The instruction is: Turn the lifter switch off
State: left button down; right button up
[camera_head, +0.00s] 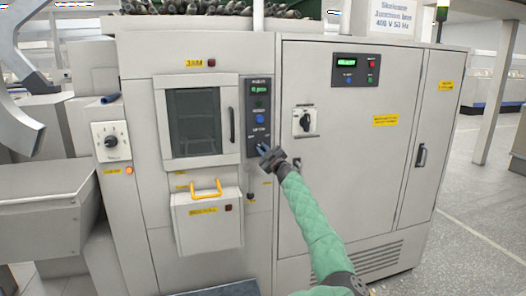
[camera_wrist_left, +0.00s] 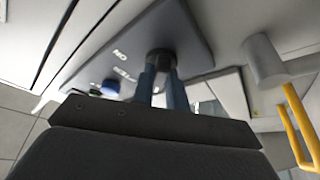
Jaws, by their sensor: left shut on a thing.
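The lifter switch is a dark round knob (camera_wrist_left: 160,60) at the lower end of the narrow dark control panel (camera_head: 257,92). In the head view my gripper covers it. My left gripper (camera_head: 264,150) reaches up to the panel's lower part, its arm in a green sleeve. In the left wrist view its two blue-grey fingers (camera_wrist_left: 160,85) are shut on the knob, one on each side. White lettering, seen upside down, shows on the panel beside the knob, with "ON" readable. I cannot tell which way the knob points. My right gripper is not in view.
A blue button (camera_head: 259,118) sits above the switch on the panel. A windowed door (camera_head: 194,120) and a box with a yellow handle (camera_head: 206,188) are at left. Other rotary switches are at far left (camera_head: 111,141) and on the right cabinet (camera_head: 305,122). Floor is clear at right.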

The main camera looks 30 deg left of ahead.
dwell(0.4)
pick_arm(q)
jog(key=c, duration=1.4)
grip_release()
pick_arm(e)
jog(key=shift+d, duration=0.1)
